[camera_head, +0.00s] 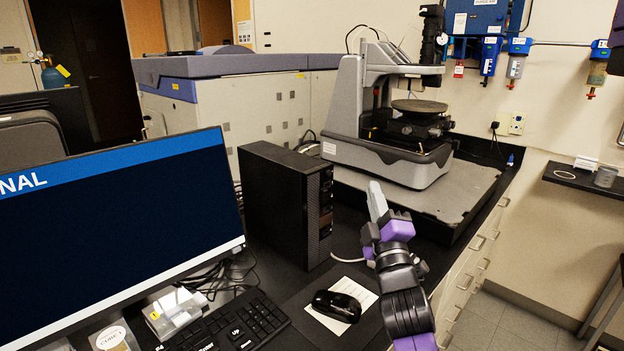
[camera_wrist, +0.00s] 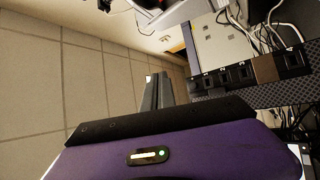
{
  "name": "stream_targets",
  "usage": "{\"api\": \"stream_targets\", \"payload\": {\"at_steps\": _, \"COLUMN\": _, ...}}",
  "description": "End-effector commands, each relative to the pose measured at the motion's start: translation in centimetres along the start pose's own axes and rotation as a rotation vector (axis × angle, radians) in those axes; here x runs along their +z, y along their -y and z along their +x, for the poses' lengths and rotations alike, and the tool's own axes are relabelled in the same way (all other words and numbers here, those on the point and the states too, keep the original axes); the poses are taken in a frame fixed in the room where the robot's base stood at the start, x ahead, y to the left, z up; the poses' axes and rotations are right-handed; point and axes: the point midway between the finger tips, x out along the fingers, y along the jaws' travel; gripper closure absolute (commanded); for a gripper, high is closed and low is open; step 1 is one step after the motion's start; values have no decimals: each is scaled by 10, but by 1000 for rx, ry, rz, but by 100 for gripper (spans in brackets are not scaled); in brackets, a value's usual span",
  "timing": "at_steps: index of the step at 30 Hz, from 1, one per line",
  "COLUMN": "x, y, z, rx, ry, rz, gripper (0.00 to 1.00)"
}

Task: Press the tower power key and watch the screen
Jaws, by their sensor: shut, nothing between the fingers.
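The black tower (camera_head: 285,200) stands upright on the bench, its narrow front face turned toward the right. In the wrist view the tower front (camera_wrist: 240,75) shows at the upper right, with dark square parts and a brown panel. I cannot make out which part is the power key. The screen (camera_head: 105,225) at the left is lit, with a blue band ending in "NAL" above a dark blank area. My gripper (camera_head: 376,192) is shut and empty, to the right of the tower front and apart from it. Its fingers (camera_wrist: 156,92) also show in the wrist view.
A keyboard (camera_head: 235,325) and a black mouse (camera_head: 336,305) on white paper lie in front of the tower. The profiler (camera_head: 385,150) stands on a grey slab behind my gripper. Cables run behind the screen. Open floor (camera_head: 525,325) lies to the right of the bench.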

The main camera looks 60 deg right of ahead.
Motion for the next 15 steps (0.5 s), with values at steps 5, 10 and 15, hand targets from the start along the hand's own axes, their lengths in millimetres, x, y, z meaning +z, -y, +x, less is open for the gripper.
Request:
{"api": "stream_targets", "payload": {"at_steps": 5, "x": -1, "y": 0, "z": 0, "rx": 0, "ry": -2, "rz": -4, "gripper": 100}}
{"api": "stream_targets", "payload": {"at_steps": 10, "x": -1, "y": 1, "z": 0, "rx": 0, "ry": -3, "rz": -2, "gripper": 100}}
{"api": "stream_targets", "payload": {"at_steps": 15, "x": -6, "y": 7, "z": 5, "rx": 1, "ry": -4, "rz": -1, "gripper": 100}}
